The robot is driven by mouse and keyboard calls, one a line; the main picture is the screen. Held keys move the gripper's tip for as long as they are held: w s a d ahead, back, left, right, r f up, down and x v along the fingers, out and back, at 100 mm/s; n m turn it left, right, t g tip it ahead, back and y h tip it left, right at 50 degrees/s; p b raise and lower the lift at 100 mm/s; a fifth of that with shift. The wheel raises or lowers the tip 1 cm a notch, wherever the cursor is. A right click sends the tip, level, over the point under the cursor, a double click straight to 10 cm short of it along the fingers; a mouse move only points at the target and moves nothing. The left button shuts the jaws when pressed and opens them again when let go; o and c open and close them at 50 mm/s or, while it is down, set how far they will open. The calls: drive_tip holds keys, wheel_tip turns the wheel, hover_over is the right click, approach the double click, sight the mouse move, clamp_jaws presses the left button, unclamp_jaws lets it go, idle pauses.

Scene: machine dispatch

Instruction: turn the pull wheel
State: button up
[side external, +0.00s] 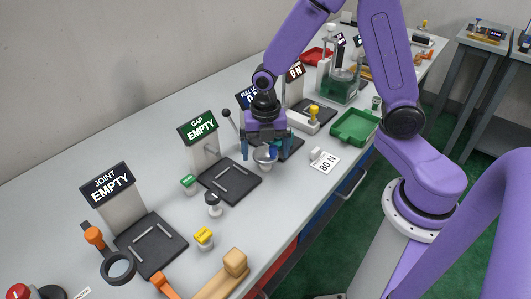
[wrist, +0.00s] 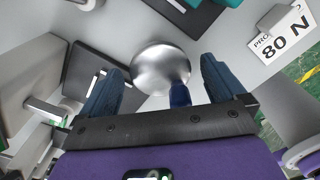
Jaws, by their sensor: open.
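A shiny silver rounded disc (side external: 263,157), which may be the pull wheel, is at the front of the station with the partly hidden PULL sign (side external: 246,97). It also shows in the wrist view (wrist: 158,66) with a blue part (wrist: 180,95) at its near edge. My gripper (side external: 268,152) is open and points down over this spot. In the wrist view its blue fingers stand apart, one to each side of the disc, with nothing clamped between them. I cannot tell whether either finger touches it. My gripper hides much of the PULL station.
A GAP station with a dark plate (side external: 230,181) stands to the left, and a JOINT station (side external: 150,243) beyond it. A green tray (side external: 355,126) and an 80 N card (side external: 325,162) lie to the right. A black-knobbed lever (side external: 227,114) rises behind the gripper.

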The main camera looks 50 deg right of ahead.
drive_tip(key=shift+f, duration=0.75)
drive_tip(key=c, duration=1)
drive_tip(key=shift+c, duration=0.2)
drive_tip(key=shift+m, duration=0.3)
